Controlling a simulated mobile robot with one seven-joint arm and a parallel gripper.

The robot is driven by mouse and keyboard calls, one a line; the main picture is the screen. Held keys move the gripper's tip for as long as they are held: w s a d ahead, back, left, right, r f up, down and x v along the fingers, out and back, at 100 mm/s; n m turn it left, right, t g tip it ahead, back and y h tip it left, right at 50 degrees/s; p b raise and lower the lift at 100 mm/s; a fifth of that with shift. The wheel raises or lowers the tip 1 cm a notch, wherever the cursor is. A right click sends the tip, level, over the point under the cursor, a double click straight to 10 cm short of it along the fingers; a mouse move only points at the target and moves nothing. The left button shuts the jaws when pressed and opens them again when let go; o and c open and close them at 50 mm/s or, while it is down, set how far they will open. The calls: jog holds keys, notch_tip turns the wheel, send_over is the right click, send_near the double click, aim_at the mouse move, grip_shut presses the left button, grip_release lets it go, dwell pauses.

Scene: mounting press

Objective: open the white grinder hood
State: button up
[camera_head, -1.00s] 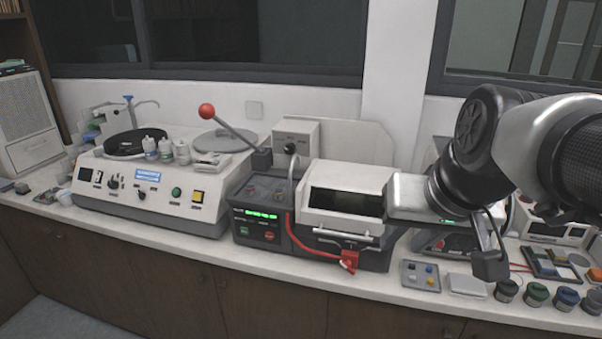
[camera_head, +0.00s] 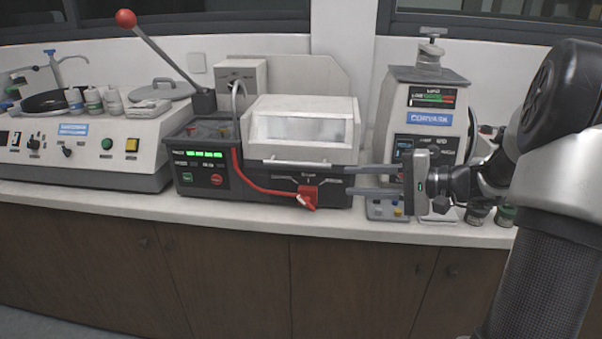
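The white hood (camera_head: 302,131) with a clear front window sits lowered on the dark machine in the middle of the counter. A thin light handle bar (camera_head: 296,163) runs along its lower front edge. My gripper (camera_head: 336,180) reaches in from the right, its two long fingers pointing left, one above the other with a gap between them. It is open and looks empty. Its fingertips are near the right end of the handle bar; whether they touch it I cannot tell.
A red clip with a red cable (camera_head: 307,195) is on the machine's front, just left of my fingertips. A lever with a red ball (camera_head: 126,19) rises at the left. A grey device (camera_head: 430,90) stands at the right. A white polishing machine (camera_head: 84,150) is at the left.

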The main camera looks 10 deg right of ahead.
aim_at(308, 165)
jog(key=w+a+b, duration=0.1)
jog(key=w+a, duration=0.2)
jog(key=w, duration=0.1)
jog(key=w+a+f+t+b, duration=0.1)
jog(key=w+a, duration=0.3)
jog(key=w+a+t, duration=0.1)
jog(key=w+a, duration=0.3)
jog(key=shift+w+f+m+y+b, duration=0.15)
jog(key=shift+m+y+b, duration=0.25)
grip_shut()
